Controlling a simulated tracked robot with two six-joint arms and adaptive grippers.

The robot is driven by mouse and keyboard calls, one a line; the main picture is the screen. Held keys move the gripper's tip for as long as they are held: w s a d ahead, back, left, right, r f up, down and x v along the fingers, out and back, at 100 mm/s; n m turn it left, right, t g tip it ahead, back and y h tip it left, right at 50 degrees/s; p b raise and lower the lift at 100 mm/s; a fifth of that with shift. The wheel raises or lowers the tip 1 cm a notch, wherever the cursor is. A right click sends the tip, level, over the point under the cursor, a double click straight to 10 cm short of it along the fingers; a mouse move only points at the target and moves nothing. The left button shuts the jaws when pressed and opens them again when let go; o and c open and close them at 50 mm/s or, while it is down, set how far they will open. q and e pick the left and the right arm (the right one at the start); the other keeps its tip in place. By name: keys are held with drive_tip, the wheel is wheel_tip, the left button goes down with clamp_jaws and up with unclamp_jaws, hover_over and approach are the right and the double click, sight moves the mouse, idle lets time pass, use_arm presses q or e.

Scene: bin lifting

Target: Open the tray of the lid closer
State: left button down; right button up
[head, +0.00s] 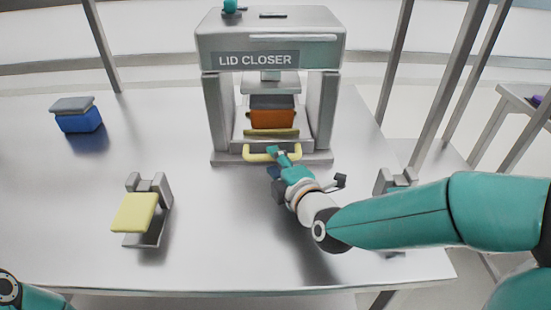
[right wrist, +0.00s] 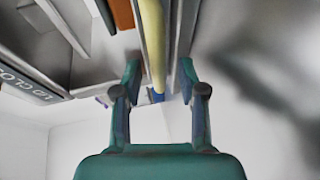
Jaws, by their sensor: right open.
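The lid closer (head: 270,45) is a grey press standing at the back middle of the table. Its tray (head: 240,134) sits between the posts, with an orange bin (head: 272,118) on it under the press head. A yellow handle (head: 253,155) runs along the tray's front. My right gripper (head: 277,160) is at the right part of the handle, open. In the right wrist view the handle (right wrist: 154,40) lies between the two open fingers (right wrist: 160,80), with space on both sides. My left gripper is out of view; only part of my left arm shows at bottom left.
A blue bin (head: 77,119) with a grey lid stands at the back left. A stand with a yellow pad (head: 134,212) is at the front left. Another grey stand (head: 394,181) is at the right, partly behind my right arm. The table (head: 220,235) is clear before the machine.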

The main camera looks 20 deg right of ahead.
drive_tip(key=shift+w+a+f, duration=0.1)
drive_tip(key=shift+w, duration=0.45)
